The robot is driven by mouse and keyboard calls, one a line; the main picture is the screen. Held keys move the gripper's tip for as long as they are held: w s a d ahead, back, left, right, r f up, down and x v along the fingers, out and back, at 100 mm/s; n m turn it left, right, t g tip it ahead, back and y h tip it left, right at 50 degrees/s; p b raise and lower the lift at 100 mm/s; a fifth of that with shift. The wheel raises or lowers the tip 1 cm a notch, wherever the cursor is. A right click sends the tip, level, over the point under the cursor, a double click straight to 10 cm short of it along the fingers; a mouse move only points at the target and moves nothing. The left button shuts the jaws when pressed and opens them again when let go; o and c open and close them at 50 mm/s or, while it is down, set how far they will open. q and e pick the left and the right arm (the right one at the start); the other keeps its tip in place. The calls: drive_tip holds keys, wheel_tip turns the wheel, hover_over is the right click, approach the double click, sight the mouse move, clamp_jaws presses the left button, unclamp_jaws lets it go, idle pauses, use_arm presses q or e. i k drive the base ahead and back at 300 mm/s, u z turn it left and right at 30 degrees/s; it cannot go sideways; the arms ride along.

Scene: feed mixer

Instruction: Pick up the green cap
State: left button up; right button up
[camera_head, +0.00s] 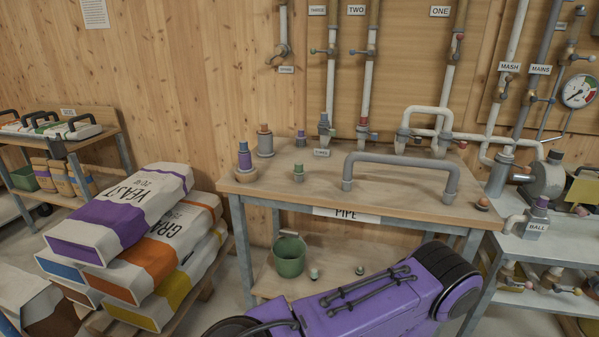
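A small cap with a green top and a greyish lower part (298,173) stands upright on the wooden pipe table (400,187), left of a grey bent pipe. Two small pale-green pieces lie lower down on the table's bottom shelf, one at the left (314,273) and one at the right (360,270); they are too small to tell whether they are caps. Neither of my grippers shows in the head view, and nothing is seen touching the green cap.
The grey bent pipe (400,161) spans the table's right half. A blue-and-purple stack (244,157), an orange-topped grey fitting (265,141) and a purple-topped piece (300,139) stand near the green cap. A green bucket (288,257) is below. Feed sacks (125,215) are piled left.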

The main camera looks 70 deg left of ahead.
sight(298, 171)
drive_tip(key=u, duration=0.55)
drive_tip(key=i, duration=0.85)
drive_tip(key=u, duration=0.8)
